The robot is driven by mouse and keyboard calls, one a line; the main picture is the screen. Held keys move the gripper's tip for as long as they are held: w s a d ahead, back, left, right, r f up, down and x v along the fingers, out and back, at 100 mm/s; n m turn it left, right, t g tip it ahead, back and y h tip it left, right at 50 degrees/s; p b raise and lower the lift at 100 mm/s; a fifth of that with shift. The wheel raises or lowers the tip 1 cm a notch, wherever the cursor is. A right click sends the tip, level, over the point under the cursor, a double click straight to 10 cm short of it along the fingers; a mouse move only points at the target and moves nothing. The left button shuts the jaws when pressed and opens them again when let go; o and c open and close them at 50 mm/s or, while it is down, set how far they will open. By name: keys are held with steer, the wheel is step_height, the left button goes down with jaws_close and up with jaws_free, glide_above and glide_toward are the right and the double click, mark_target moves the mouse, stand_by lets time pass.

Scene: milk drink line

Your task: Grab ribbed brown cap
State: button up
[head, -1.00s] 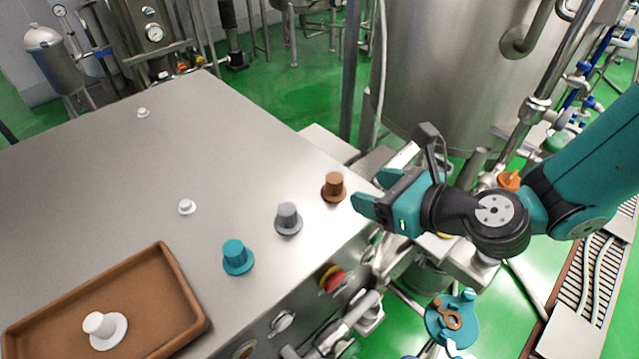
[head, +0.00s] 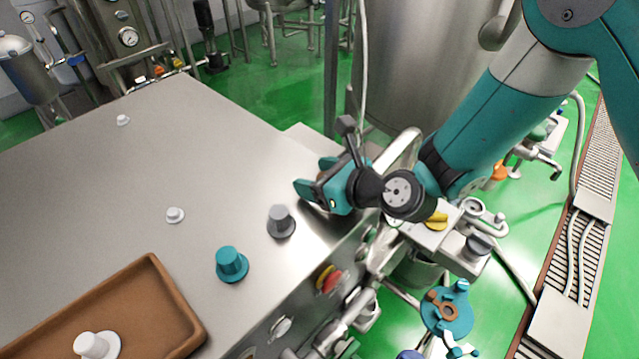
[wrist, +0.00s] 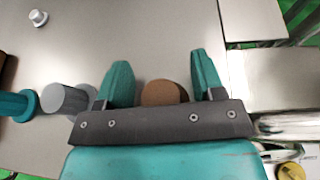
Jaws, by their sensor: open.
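The ribbed brown cap (wrist: 160,92) shows in the wrist view between the two teal fingers of my gripper (wrist: 160,80), its lower part hidden by the gripper's dark palm bar. Gaps show on both sides of the cap, and the fingers are open. In the head view my gripper (head: 313,192) is low over the table's right edge and hides nearly all of the cap.
A grey cap (head: 281,222) stands left of my gripper, and a teal cap (head: 231,264) farther left. A brown tray (head: 150,268) holds a white cap (head: 95,345). Two small white knobs (head: 175,215) (head: 123,120) sit on the steel table (head: 100,190).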

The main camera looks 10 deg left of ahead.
steer(key=c, duration=1.1)
steer(key=shift+r, duration=0.1)
steer(key=shift+c, duration=0.2)
